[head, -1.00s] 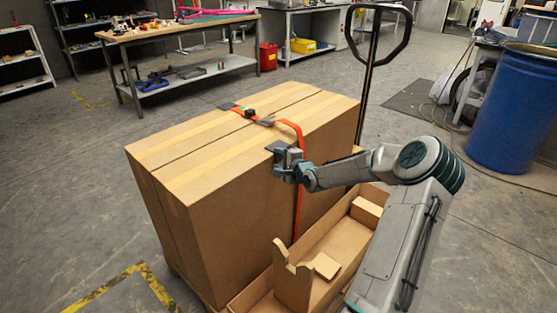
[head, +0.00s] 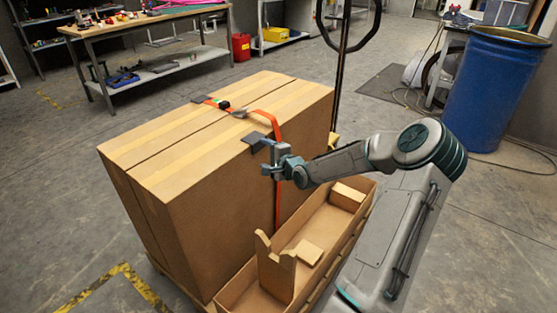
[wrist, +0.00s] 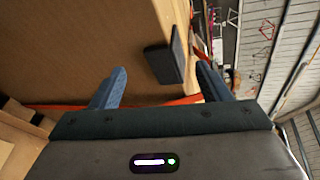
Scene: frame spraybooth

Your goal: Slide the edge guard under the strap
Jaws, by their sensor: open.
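The dark edge guard (head: 254,141) sits on the near top edge of the large carton (head: 225,160), just left of the orange strap (head: 277,190). In the wrist view, the guard (wrist: 164,64) shows as a folded dark piece on the edge, with the strap (wrist: 185,101) running beside it. A small gap seems to separate them; I cannot see the guard under the strap. My gripper (head: 266,160) is open and empty, just outside the edge below the guard. In the wrist view, my gripper's fingers (wrist: 162,84) are spread, with the guard beyond and between them.
A second dark guard (head: 201,99) and a buckle (head: 222,104) lie along the strap on the carton top. A long open tray (head: 325,222) with cardboard pieces lies along the carton's near side, below my arm. A blue drum (head: 490,90) stands right.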

